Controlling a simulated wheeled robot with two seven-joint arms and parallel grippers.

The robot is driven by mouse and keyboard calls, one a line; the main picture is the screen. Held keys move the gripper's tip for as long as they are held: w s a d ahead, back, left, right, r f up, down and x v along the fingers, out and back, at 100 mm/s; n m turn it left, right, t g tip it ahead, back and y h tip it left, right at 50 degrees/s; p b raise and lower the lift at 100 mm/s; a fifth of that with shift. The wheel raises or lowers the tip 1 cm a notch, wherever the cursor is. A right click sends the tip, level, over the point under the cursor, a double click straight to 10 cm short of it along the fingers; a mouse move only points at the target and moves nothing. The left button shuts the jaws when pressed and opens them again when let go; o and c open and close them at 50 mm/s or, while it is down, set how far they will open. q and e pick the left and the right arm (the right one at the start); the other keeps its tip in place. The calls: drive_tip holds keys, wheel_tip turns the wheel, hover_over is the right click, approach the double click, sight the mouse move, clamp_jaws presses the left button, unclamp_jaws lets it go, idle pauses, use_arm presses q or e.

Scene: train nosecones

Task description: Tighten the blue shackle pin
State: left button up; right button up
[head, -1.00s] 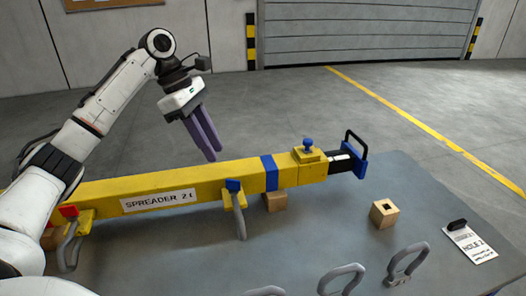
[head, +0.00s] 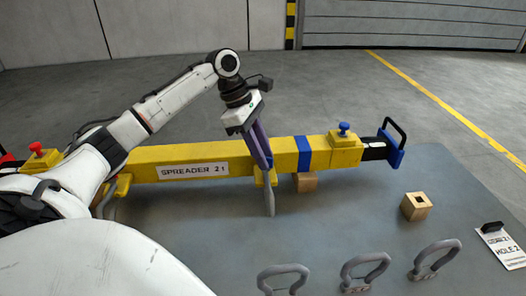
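The yellow spreader beam (head: 230,152), marked SPREADER 21, lies across the grey table. A grey shackle (head: 269,200) hangs from a yellow lug (head: 262,180) on the beam's near side. My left gripper (head: 266,166) points down in front of the beam, its purple fingertips right at the lug. The fingers cover the blue shackle pin's head, so I cannot see the pin or whether they hold it. The two fingers overlap in this view, so their gap does not show. My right gripper is out of view.
Loose grey shackles (head: 365,272) lie along the near table side. A blue knob (head: 344,129) and a red knob (head: 37,147) top the beam.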

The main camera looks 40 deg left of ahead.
use_arm(q)
clamp_jaws()
